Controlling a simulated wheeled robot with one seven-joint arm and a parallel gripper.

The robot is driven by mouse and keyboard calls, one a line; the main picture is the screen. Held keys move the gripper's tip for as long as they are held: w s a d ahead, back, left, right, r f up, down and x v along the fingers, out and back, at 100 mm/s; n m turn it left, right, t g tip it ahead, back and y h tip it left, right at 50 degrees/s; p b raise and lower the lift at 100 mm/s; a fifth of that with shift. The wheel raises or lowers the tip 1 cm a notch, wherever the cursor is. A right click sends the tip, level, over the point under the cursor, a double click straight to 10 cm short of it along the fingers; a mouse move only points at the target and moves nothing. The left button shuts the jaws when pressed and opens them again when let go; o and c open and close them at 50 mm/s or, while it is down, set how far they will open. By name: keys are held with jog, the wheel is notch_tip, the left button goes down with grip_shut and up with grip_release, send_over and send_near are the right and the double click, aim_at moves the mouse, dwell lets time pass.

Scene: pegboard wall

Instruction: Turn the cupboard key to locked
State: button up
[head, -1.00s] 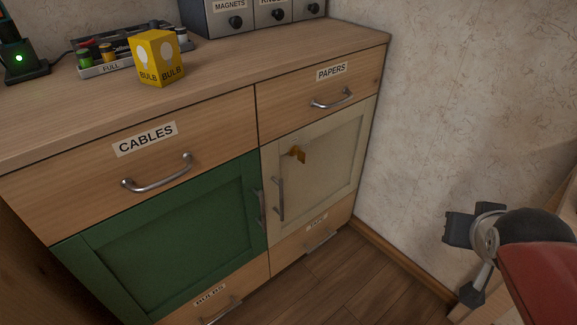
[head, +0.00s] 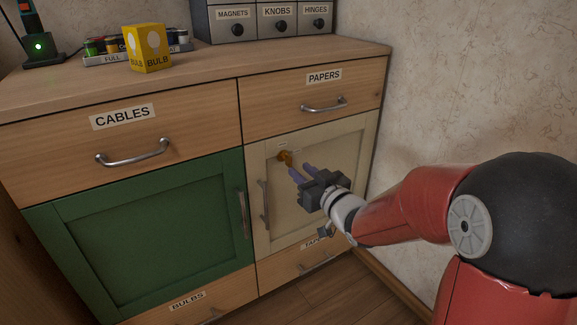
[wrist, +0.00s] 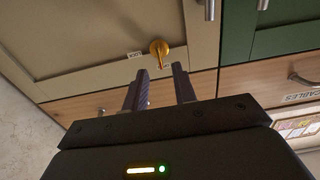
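The brass cupboard key (head: 285,157) sits in the upper left part of the cream cupboard door (head: 338,152). My gripper (head: 301,171) is in front of the cream door, just right of and below the key. In the wrist view my gripper's two fingers (wrist: 159,78) are apart, with the key beyond and between their tips. Nothing is held, and I see no contact with the key.
The cream door's vertical handle (head: 264,205) is left of and below my gripper. The green door (head: 150,235) is to the left, the PAPERS drawer (head: 280,105) above. A yellow bulb box (head: 150,48) stands on the top. The wall (head: 470,90) is at the right.

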aim_at(291, 162)
jog(key=x, duration=0.5)
grip_shut()
